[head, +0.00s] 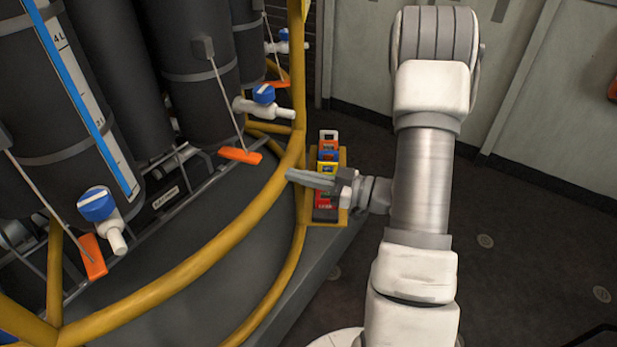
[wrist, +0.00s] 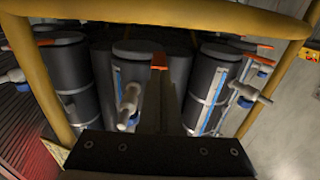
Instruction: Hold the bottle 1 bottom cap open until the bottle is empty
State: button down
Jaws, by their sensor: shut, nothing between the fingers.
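Several dark grey bottles stand in a rack behind a yellow rail. I cannot tell which one is bottle 1. The near bottle (head: 45,100) has a blue level strip, a white valve with a blue knob (head: 97,204) and an orange tab (head: 93,256) at its foot. The bottle to its right (head: 195,75) has a valve with a blue knob (head: 263,94) and an orange tab (head: 240,156) on a thin rod. My gripper (head: 291,175) is shut and empty, pointing left at the rail. In the wrist view its fingers (wrist: 167,85) point toward the bottles, near an orange tab (wrist: 159,61). No bottom cap is clearly visible.
The curved yellow rail (head: 215,245) runs between my arm and the bottles. A yellow holder with coloured blocks (head: 328,160) is just behind my gripper. Grey cabinets (head: 530,90) line the back. The floor at right is clear.

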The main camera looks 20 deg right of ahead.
aim_at(258, 158)
jog(key=shift+x, duration=4.2)
jog(key=shift+w+a+r+p, duration=0.15)
jog(key=shift+r+p, duration=0.55)
jog(key=shift+r, duration=0.3)
jog(key=shift+w+a+r+p, duration=0.15)
jog(key=shift+r+p, duration=0.5)
jog(key=shift+r, duration=0.4)
jog(key=shift+f, duration=0.1)
jog(key=shift+a, duration=0.1)
jog(key=shift+f, duration=0.2)
jog(key=shift+s+f+b, duration=0.15)
jog(key=shift+f+b, duration=1.1)
jog(key=shift+f, duration=0.05)
jog(key=shift+s+f, duration=0.1)
jog(key=shift+f, duration=0.25)
